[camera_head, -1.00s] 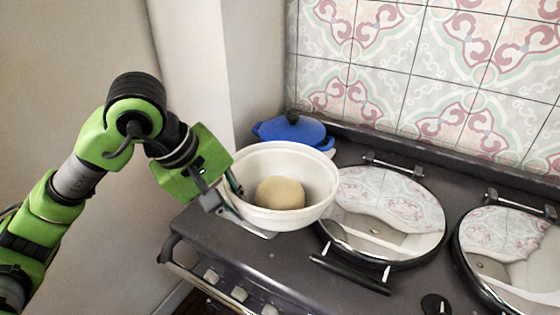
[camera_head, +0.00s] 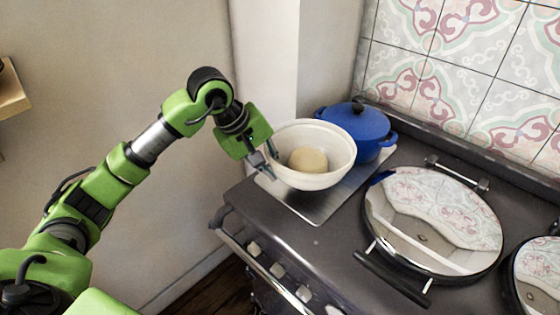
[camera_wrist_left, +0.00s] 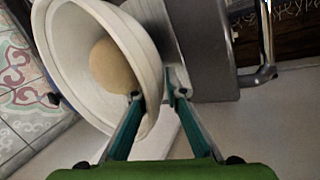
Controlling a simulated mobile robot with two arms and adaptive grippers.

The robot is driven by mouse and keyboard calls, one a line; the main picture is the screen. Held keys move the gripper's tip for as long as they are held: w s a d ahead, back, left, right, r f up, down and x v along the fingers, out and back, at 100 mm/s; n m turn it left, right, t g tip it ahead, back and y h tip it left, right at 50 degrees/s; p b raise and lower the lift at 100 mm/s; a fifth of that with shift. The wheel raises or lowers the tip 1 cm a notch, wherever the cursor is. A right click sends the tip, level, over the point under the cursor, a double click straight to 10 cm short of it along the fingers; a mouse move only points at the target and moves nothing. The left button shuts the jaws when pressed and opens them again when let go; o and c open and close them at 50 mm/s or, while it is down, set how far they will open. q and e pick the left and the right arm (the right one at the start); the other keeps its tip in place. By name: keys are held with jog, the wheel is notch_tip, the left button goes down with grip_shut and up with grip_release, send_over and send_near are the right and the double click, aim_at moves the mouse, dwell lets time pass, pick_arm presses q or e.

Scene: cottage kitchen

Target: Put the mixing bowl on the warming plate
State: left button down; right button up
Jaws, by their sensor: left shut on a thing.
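The white mixing bowl (camera_head: 315,181) holds a round ball of pale dough (camera_head: 307,160). My left gripper (camera_head: 270,165) is shut on the bowl's left wall near the rim. In the left wrist view, its two fingers (camera_wrist_left: 158,95) straddle the wall of the bowl (camera_wrist_left: 70,45), with the dough (camera_wrist_left: 113,66) inside. The warming plate (camera_head: 326,205) is a flat silver sheet on the left end of the stove. The bowl is over its left rear part and hides some of it. I cannot tell whether the bowl touches the plate. My right gripper is not in view.
A blue lidded pot (camera_head: 358,123) stands close behind and to the right of the bowl. A round chrome hob lid (camera_head: 435,215) lies to the right of the plate. The stove's front rail (camera_head: 255,262) runs along the near edge. The tiled wall is behind.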

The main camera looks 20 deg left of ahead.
pick_arm(q)
jog(key=shift+w+a+f, duration=0.5)
jog(key=shift+w+f, duration=0.15)
jog(key=shift+w, duration=0.05)
notch_tip(320, 180, down, 2)
jog(key=shift+w+a+f+p, duration=0.15)
jog(key=shift+f+p, duration=0.1)
jog(key=shift+p, duration=0.7)
jog(key=shift+f, duration=0.45)
jog(key=c, duration=2.3)
grip_release()
jog(key=shift+s+f, duration=0.25)
jog(key=shift+f, duration=0.1)
jog(key=shift+c, duration=0.2)
jog(key=shift+o, duration=1.3)
jog(key=shift+r, duration=0.1)
